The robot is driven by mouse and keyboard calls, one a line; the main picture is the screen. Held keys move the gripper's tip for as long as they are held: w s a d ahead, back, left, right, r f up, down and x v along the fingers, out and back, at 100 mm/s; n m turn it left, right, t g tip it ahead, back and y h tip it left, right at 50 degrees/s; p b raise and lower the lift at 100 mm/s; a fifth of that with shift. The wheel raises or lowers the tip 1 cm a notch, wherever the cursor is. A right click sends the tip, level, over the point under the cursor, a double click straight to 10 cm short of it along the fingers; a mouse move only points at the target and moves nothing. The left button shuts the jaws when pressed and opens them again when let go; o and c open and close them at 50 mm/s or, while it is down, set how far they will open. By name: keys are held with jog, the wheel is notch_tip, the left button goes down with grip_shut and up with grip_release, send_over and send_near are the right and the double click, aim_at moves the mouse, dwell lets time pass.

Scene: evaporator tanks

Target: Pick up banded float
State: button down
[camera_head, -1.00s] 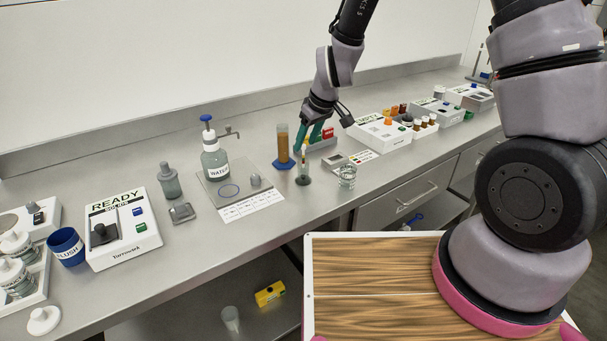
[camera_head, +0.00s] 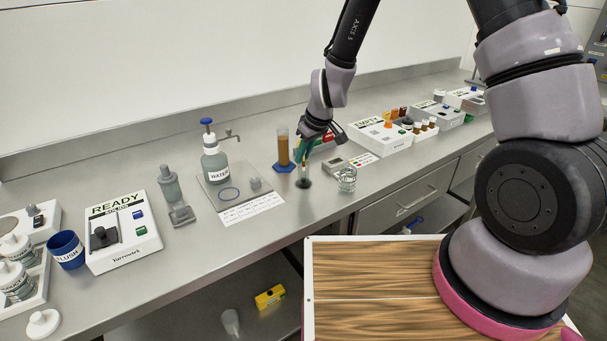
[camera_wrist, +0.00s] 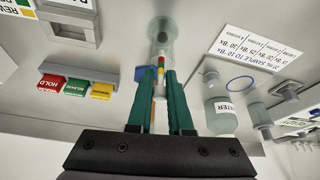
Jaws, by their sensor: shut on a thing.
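The banded float (camera_wrist: 160,68) is a thin stem with red, yellow and green bands in the wrist view. It lies between the green fingers of my gripper (camera_wrist: 160,80), which is shut on it. In the head view my gripper (camera_head: 305,152) is at the upper part of the float, and its fingers hide most of the stem.
A brown-filled cylinder on a blue base (camera_head: 283,150) stands just left of my gripper. A glass beaker (camera_head: 347,180) is close on the right. A water bottle (camera_head: 214,160) and a printed card (camera_head: 250,207) are further left. Red, green and yellow buttons (camera_wrist: 75,88) lie near my gripper.

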jog(key=shift+r, duration=0.1)
notch_tip(320, 180, up, 10)
jog(key=shift+f, duration=0.1)
dwell(0.6)
